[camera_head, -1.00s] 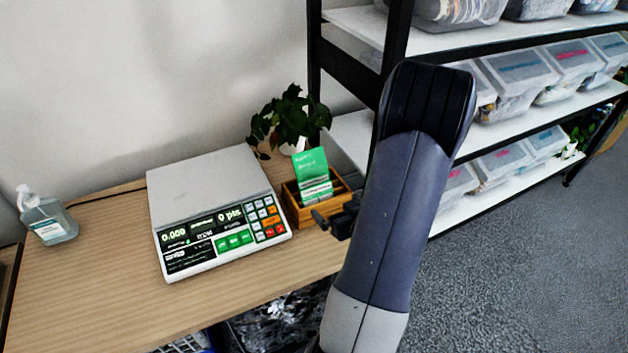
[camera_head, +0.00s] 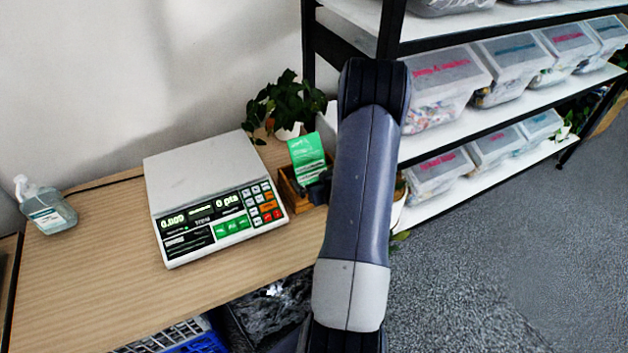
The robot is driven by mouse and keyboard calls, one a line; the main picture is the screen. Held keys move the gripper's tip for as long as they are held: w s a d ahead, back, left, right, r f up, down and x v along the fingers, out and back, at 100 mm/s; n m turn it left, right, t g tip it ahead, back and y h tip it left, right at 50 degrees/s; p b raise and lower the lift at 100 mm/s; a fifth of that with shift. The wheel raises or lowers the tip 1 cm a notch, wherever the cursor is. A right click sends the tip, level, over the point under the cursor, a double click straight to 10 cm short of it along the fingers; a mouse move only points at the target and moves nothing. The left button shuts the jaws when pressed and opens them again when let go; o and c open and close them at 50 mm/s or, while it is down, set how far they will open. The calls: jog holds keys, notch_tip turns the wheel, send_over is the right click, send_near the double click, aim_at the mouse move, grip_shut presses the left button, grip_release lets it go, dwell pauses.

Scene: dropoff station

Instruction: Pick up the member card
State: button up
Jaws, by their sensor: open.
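The green member card (camera_head: 308,160) stands upright, leaning slightly, in a small wooden box (camera_head: 292,195) on the table, right of the scale. My gripper (camera_head: 320,188) shows only as a small dark part at the card's lower right, in front of the box. My arm hides most of the gripper and the box's right side. The gripper is open. I cannot tell whether its fingers touch the card or stand around it.
A white scale (camera_head: 205,190) with a lit display sits left of the box. A potted plant (camera_head: 285,108) stands behind the box. A soap bottle (camera_head: 46,207) is at the far left. Shelves with plastic bins (camera_head: 440,90) stand to the right. The table's front left is clear.

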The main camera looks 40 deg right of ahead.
jog(key=shift+c, duration=0.4)
jog(key=c, duration=0.6)
jog(key=shift+r, duration=0.1)
jog(key=shift+r, duration=4.95)
